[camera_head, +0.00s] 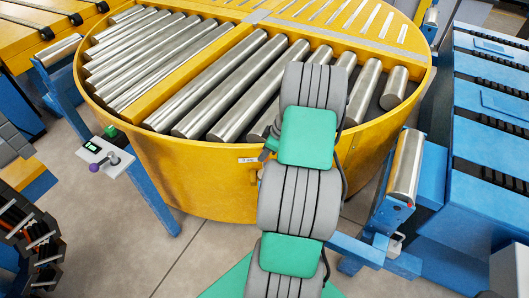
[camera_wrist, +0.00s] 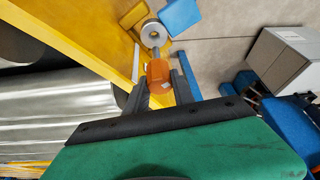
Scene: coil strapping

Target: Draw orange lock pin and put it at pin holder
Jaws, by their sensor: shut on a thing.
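The orange lock pin (camera_wrist: 158,76) shows in the wrist view between the two dark fingers of my gripper (camera_wrist: 160,88), which is shut on it. A short grey shaft extends from its far end toward a round grey part (camera_wrist: 153,36). I cannot tell whether the shaft touches that part or sits in it. In the head view my arm covers the gripper and the pin. I cannot clearly identify the pin holder in either view.
The yellow round turntable (camera_head: 200,180) carries steel rollers (camera_head: 236,88); its edge (camera_wrist: 92,38) runs close left of the pin. A blue conveyor (camera_head: 490,130) stands at the right. A control box with a purple knob (camera_head: 114,160) is at the left. A grey box (camera_wrist: 285,60) stands on the floor.

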